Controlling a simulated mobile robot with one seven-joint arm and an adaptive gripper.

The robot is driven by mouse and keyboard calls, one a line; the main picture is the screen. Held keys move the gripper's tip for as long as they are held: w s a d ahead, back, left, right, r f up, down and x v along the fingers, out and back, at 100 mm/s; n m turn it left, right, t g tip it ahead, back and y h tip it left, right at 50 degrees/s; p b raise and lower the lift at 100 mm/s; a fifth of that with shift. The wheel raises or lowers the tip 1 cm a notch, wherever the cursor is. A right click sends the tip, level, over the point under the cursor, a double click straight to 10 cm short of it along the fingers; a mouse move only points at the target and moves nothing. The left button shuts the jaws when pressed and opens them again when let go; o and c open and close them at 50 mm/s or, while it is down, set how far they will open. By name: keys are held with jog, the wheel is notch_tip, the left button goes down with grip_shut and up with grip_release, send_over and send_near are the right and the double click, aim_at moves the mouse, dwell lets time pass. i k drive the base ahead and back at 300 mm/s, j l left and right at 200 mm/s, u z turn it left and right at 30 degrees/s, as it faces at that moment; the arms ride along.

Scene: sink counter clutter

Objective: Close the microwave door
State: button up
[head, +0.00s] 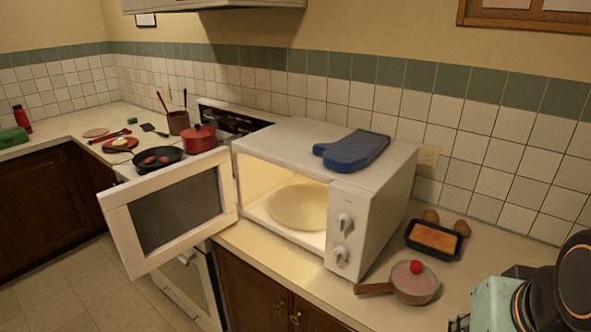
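The white microwave (385,215) stands on the counter. Its door (175,212) is wide open, swung out to the left past the counter's front edge. The lit inside shows a round turntable (300,207) with nothing on it. Two knobs (343,238) are on the front panel at the right. My arm shows only in part at the bottom right corner, well to the right of the microwave and apart from the door. I cannot make out my gripper in this view.
A blue oven mitt (352,150) lies on top of the microwave. A lidded pan (415,283) and a dark tray (434,240) sit on the counter to its right. A black frying pan (147,160) and a red pot (199,139) are on the stove behind the door.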

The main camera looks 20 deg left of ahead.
aim_at(153, 219)
jog(key=j+z, duration=0.1)
jog(key=j, duration=0.55)
jog(key=j+z, duration=0.1)
jog(key=j, duration=0.6)
jog(key=j+z, duration=0.1)
jog(key=j, duration=0.55)
jog(key=k+j, duration=0.15)
jog(key=j, duration=0.5)
jog(key=j+z, duration=0.15)
jog(key=j, duration=0.5)
jog(key=k+j+z, duration=0.1)
jog(key=j, duration=0.55)
jog(key=i+j+z, duration=0.1)
jog(key=i+j, duration=0.2)
jog(key=j, duration=0.2)
jog(key=k+j, duration=0.1)
jog(key=k, duration=0.2)
jog(key=k+j, duration=0.15)
jog(key=k, duration=0.1)
